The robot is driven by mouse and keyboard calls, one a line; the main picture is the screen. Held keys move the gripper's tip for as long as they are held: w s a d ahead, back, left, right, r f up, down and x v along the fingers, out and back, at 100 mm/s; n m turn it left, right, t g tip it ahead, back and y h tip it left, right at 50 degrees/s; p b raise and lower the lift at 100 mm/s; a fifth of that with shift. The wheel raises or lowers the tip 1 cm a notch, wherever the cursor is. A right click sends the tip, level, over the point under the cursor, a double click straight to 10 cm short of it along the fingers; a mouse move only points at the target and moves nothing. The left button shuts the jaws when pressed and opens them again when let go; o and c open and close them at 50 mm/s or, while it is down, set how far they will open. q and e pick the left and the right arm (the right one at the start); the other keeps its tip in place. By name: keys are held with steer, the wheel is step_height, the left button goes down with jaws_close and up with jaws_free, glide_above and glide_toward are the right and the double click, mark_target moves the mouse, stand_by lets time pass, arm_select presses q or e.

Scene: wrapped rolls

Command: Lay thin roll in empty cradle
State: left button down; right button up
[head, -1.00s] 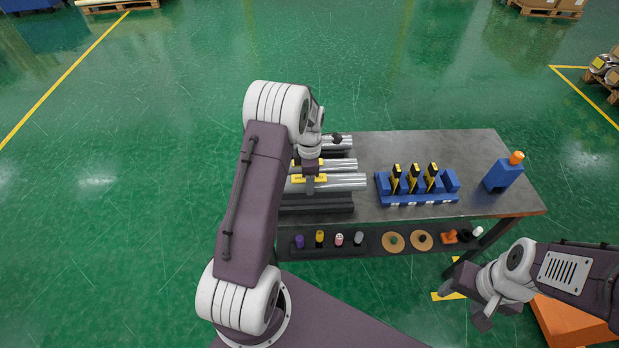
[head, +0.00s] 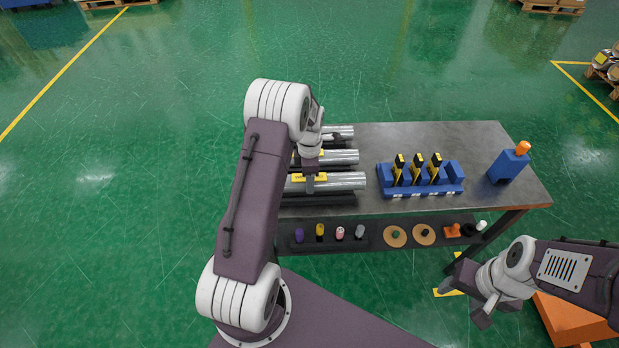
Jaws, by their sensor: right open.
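Three silver wrapped rolls lie left to right at the left end of the table, partly hidden by my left arm. The nearest, the thin roll (head: 347,181), has a yellow label and is at my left gripper (head: 310,186), which looks shut around its middle. Below it is a dark cradle block (head: 325,201); I cannot tell whether the roll touches it. The middle roll (head: 343,157) and the far roll (head: 341,131) lie behind. My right gripper (head: 464,303) is open and empty, off the table's front right.
A lower shelf (head: 375,247) holds small colored parts and discs. An orange box (head: 560,318) is below my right arm. The table's middle back is clear.

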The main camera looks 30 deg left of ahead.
arm_select(q)
steer(key=shift+f+b, duration=0.6)
steer(key=shift+f, duration=0.5)
steer(key=shift+c, duration=2.3)
jaws_free()
step_height(320, 180, up, 9)
steer(key=shift+r+b, duration=0.1)
steer(key=shift+b, duration=0.35)
